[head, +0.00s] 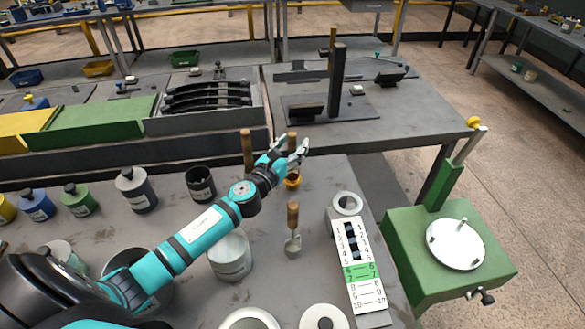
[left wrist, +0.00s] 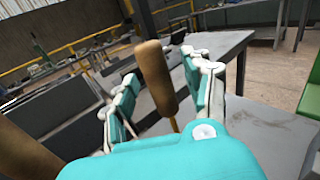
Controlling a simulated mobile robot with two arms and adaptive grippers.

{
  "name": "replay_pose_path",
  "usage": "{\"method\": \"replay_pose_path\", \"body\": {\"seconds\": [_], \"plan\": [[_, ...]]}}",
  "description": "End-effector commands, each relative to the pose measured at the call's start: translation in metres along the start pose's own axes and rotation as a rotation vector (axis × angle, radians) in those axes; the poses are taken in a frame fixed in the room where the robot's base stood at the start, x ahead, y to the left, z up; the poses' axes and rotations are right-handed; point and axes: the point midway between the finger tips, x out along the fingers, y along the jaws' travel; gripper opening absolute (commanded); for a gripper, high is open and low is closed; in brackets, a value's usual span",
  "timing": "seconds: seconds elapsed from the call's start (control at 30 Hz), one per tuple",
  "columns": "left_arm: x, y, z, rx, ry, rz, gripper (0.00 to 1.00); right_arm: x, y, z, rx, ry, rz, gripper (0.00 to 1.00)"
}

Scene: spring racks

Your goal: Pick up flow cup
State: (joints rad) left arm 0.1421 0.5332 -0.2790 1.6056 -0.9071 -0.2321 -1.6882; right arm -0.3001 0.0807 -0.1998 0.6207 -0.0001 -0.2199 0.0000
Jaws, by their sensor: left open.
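Dipping flow cups with wooden handles stand on the grey bench. One has a brass-coloured cup (head: 292,182) right by my left gripper (head: 293,149). Its upright wooden handle (left wrist: 157,80) shows between the two open fingers in the left wrist view, with a yellowish stem below. I cannot tell whether the fingers touch it. A second flow cup, with a metal cup (head: 292,246) and wooden handle (head: 293,214), stands nearer. Another wooden handle (head: 247,150) rises left of the gripper; its lower part is hidden by my arm. My right gripper is not in view.
Several cans, including a dark open one (head: 200,184) and a pale one (head: 230,256), stand around my left arm. A numbered white chart (head: 357,262) lies at the right. A green stand (head: 405,240) is beyond the bench edge.

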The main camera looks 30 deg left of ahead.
Motion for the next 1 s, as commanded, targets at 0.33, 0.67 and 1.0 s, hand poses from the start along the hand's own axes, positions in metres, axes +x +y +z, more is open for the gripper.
{"method": "replay_pose_path", "body": {"seconds": [0.33,0.67,1.0], "plan": [[0.005,-0.0004,-0.0001,0.0,0.001,-0.001,0.44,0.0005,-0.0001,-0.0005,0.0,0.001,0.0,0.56],[0.0048,-0.0003,-0.0002,0.0,0.001,-0.001,0.01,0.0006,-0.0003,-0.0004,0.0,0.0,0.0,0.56],[0.0047,-0.0003,-0.0001,0.0,0.001,-0.001,0.0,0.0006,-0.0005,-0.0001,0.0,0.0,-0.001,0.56]]}}
